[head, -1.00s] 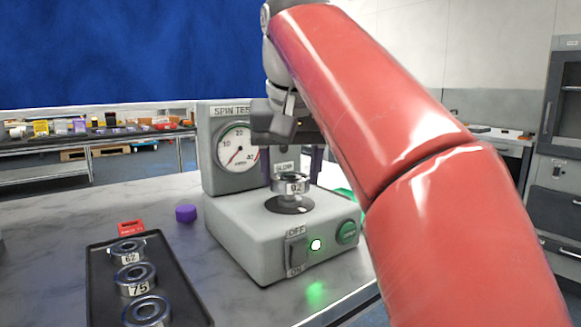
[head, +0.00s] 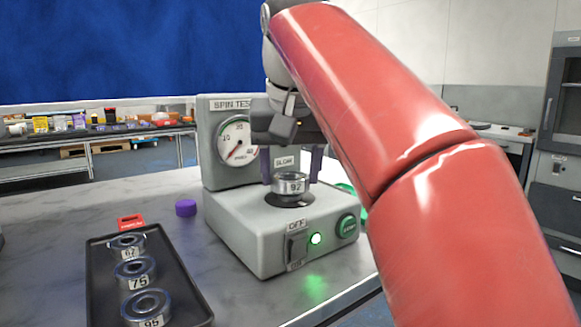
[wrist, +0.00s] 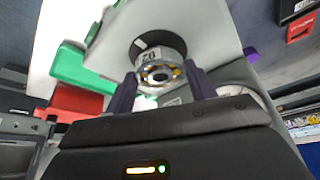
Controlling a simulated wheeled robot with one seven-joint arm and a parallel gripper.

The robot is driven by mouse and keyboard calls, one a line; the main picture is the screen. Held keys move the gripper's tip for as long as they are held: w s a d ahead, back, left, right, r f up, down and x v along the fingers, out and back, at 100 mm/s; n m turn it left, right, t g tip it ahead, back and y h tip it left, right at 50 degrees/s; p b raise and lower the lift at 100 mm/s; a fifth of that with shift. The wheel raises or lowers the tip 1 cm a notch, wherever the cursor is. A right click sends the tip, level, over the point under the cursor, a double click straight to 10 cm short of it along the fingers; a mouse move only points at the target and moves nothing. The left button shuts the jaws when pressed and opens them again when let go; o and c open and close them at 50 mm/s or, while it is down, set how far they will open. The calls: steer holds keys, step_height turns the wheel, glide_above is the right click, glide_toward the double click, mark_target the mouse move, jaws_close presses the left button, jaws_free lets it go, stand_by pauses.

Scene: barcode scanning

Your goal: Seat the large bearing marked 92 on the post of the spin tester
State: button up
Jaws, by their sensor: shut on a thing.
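The large bearing marked 92 (head: 289,186) is a silver ring held level over the dark round base of the post on the spin tester (head: 250,240). It looks in line with the post and very close to or touching the base; I cannot tell whether it rests fully. My gripper (head: 292,168) has its purple fingers on either side of the bearing and is shut on it. In the wrist view the bearing (wrist: 160,70) shows between the two fingertips (wrist: 162,88), with the dark base just beyond it. The post itself is mostly hidden.
A dark tray (head: 178,268) at the left front holds bearings 62, 75 and 95. A purple cap (head: 186,208) and a red tag (head: 131,221) lie near it. The tester has a dial (head: 238,140), a switch (head: 297,247) and a green button (head: 347,226). My red arm hides the right side.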

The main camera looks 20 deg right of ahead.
steer(key=shift+f, duration=0.3)
steer(key=o, duration=1.6)
steer(key=shift+c, duration=0.2)
